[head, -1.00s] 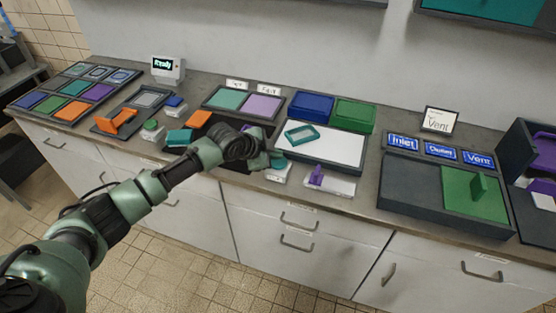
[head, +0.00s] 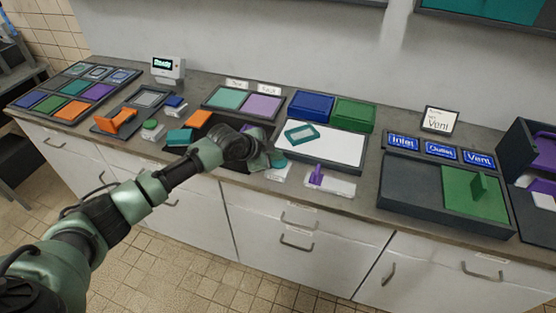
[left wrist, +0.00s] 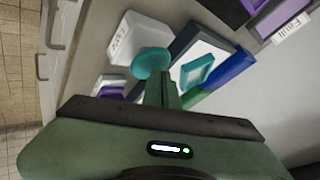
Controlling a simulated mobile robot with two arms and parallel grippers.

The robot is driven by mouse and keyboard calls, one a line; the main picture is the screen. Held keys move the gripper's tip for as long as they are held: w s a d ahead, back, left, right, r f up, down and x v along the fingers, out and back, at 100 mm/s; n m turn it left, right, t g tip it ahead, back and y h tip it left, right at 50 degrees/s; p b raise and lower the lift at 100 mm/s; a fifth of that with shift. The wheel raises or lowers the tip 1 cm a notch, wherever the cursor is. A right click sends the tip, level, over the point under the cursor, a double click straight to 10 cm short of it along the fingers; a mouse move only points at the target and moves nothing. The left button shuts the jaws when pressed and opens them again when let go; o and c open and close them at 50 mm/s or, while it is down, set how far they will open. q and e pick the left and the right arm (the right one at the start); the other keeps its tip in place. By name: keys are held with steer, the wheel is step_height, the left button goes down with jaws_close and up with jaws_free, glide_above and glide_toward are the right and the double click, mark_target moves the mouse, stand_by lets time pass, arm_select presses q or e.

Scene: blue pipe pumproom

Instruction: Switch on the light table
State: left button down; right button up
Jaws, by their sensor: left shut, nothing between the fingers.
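The light table (head: 347,150) is a dark-framed box with a plain white top on the counter. A teal frame (head: 301,134) lies on it; both also show in the left wrist view, the light table's white top (left wrist: 213,50) and the teal frame (left wrist: 197,71). A round teal button (left wrist: 151,62) sits on a white, labelled base (left wrist: 134,35) beside the light table's front left corner. My left gripper (left wrist: 162,84) is shut and empty, its fingertips right at the button's edge; I cannot tell whether they touch. My right gripper is not in view.
A purple lever (head: 317,175) on a white base stands in front of the light table. Blue (head: 310,106) and green (head: 353,114) bins stand behind it. A dark tray with a green panel (head: 475,192) is at right. Colour tiles (head: 73,111) fill the left end.

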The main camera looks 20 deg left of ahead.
mark_target(276, 162)
arm_select(q)
steer(key=shift+f, duration=0.55)
stand_by(0.4)
steer(key=shift+r+p, duration=0.45)
steer(key=shift+r, duration=0.35)
step_height(276, 162, up, 6)
steer(key=p, duration=0.5)
steer(key=shift+r, duration=0.1)
